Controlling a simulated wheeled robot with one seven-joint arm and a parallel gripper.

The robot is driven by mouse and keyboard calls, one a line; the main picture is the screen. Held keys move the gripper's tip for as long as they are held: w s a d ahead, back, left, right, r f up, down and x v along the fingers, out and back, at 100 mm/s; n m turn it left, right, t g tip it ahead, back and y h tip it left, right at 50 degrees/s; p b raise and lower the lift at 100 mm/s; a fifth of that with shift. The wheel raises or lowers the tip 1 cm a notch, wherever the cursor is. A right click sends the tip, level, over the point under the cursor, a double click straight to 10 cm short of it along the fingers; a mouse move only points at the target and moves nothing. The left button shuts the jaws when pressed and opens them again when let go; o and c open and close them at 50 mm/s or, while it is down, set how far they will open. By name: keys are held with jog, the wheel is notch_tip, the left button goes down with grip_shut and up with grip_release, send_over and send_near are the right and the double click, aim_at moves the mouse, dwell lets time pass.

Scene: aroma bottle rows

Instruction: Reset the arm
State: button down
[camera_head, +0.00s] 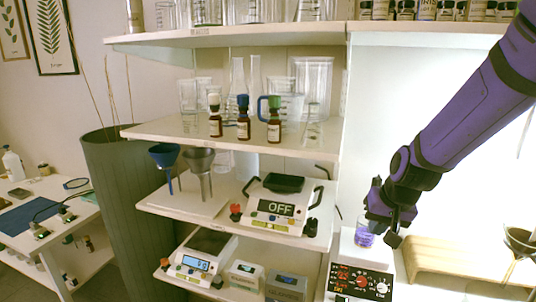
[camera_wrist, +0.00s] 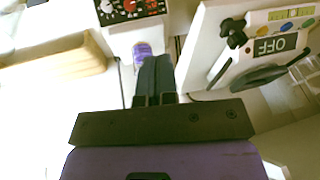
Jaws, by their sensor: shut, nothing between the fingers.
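My purple arm reaches in from the upper right of the head view. My gripper (camera_head: 395,238) hangs at its end, just right of a small glass beaker of purple liquid (camera_head: 363,237). In the wrist view my gripper's dark fingers (camera_wrist: 155,62) lie together with nothing between them. The beaker (camera_wrist: 142,50) shows beyond the fingertips there, on the white device with the dark control panel. I cannot tell the exact gap between gripper and beaker.
The device's control panel (camera_head: 361,283) is below my gripper. A scale reading OFF (camera_head: 277,207) and blue and grey funnels (camera_head: 199,165) stand to the left. Brown bottles (camera_head: 243,125) and glassware stand on the shelf (camera_head: 170,130) above. A wooden stand (camera_head: 450,262) is at right.

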jog(key=s+d+r+n, duration=0.1)
jog(key=s+d+r, duration=0.1)
jog(key=s+r, duration=0.6)
jog(key=s+d+r+n+t+h, duration=0.1)
jog(key=s+d+r, duration=0.2)
jog(key=s+r, duration=0.6)
jog(key=s, duration=0.5)
jog(key=shift+w+d, duration=0.1)
dwell(0.6)
